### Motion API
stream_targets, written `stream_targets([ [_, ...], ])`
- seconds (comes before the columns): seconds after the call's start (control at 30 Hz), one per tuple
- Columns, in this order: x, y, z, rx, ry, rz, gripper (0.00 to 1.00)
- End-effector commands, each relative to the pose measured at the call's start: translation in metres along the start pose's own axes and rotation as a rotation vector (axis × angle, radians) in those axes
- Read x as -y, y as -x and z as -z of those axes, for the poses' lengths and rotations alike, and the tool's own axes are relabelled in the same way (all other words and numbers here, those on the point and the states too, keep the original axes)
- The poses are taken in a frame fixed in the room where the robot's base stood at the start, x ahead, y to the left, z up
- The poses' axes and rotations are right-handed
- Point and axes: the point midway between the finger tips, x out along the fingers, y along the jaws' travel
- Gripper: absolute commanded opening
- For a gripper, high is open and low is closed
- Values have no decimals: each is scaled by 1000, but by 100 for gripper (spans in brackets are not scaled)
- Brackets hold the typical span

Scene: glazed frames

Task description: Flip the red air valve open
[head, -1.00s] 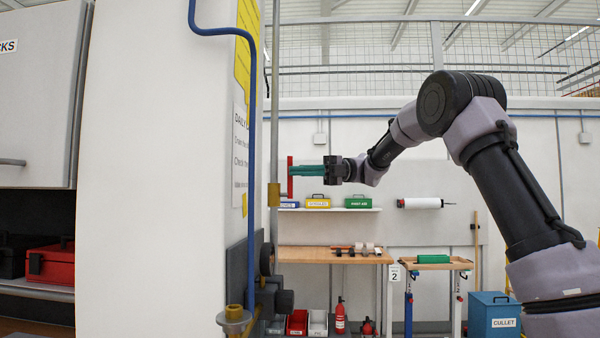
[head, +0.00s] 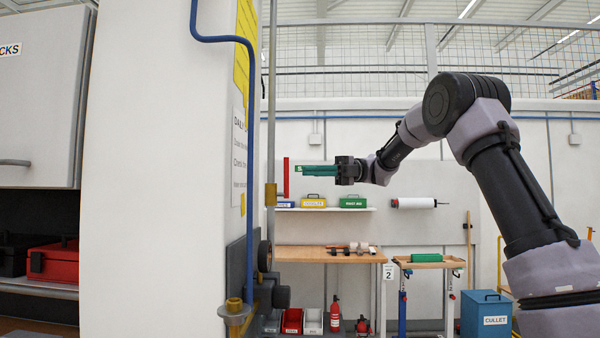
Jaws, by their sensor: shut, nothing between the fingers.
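The red valve lever (head: 286,177) stands upright beside the brass valve body (head: 271,194) on the thin vertical grey pipe, just right of the white wall panel. My gripper (head: 297,169) reaches in from the right with its green fingers pointing left. The fingers are shut and empty. Their tips are level with the middle of the lever and a small gap shows between them and it in the picture. How far apart they are in depth I cannot tell.
Behind are a shelf of small boxes (head: 314,201), a wooden bench (head: 320,254) and a blue cullet bin (head: 487,315).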

Motion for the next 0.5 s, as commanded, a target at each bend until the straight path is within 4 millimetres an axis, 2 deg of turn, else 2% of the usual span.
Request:
stream_targets([
  [0.1, 2, 24, -1, 5, -2, 0, 0],
  [0.23, 1, 43, 0, 3, -1, 0, 0],
  [0.5, 1, 56, 0, 1, 0, -1, 0],
])
